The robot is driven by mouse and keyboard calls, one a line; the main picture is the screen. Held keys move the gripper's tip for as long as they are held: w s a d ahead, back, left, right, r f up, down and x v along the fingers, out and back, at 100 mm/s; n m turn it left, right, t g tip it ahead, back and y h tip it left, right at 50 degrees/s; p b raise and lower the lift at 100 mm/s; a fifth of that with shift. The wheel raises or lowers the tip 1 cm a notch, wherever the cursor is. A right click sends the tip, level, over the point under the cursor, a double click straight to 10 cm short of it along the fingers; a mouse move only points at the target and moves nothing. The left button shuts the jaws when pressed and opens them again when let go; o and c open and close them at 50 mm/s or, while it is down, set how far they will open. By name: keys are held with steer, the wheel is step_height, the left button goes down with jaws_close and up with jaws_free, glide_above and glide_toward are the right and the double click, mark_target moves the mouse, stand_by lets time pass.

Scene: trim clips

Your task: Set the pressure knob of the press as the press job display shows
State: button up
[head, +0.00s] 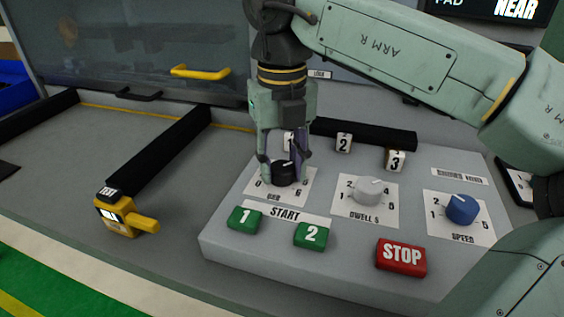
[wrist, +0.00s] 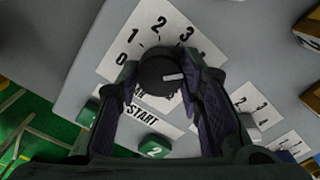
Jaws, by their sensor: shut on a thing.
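The black pressure knob (head: 284,178) stands on the left dial plate of the press panel (head: 222,243). My gripper (head: 284,168) reaches down from above and is shut on this knob, one finger on each side. In the wrist view the knob (wrist: 158,72) sits between the fingers (wrist: 160,95). Its white mark points right, towards a finger that hides the scale there.
A white dwell knob (head: 367,190) and a blue speed knob (head: 462,208) stand to the right. Green start buttons 1 (head: 244,218) and 2 (head: 314,235) and a red STOP button (head: 401,257) lie in front. A yellow tester (head: 118,215) stands left of the panel.

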mark_target(282, 167)
steer(key=o, duration=1.2)
steer(key=shift+c, duration=0.2)
steer(key=shift+r, duration=3.8)
